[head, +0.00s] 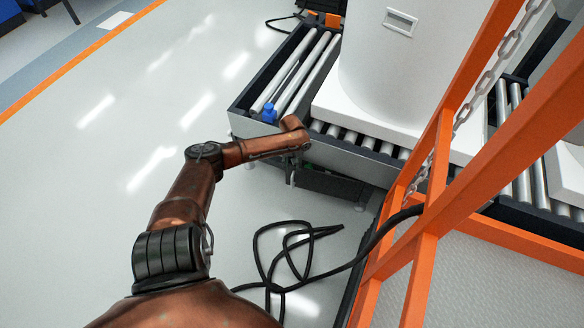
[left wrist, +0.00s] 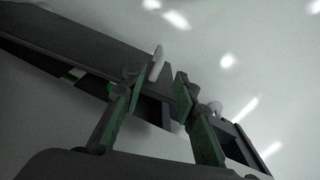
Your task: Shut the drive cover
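The roller conveyor (head: 360,157) stands at the centre right, with a dark box-like unit (head: 335,187) under its near side. I cannot tell for sure which part is the drive cover or how far open it is. My left gripper (head: 291,178) hangs down at the conveyor's near side, close to this unit and mostly hidden by my wrist. In the left wrist view, its two green-sided fingers (left wrist: 161,77) are apart with nothing clearly held between them. A long dark panel (left wrist: 85,45) with an open-looking recess lies beyond the fingertips. My right gripper is not in view.
A white tank (head: 390,60) stands on the conveyor rollers. A blue knob (head: 269,113) sits at the conveyor's corner. Orange frame bars (head: 455,190) and a chain rise at the right. Black cable (head: 290,262) lies looped on the floor. The left floor is clear.

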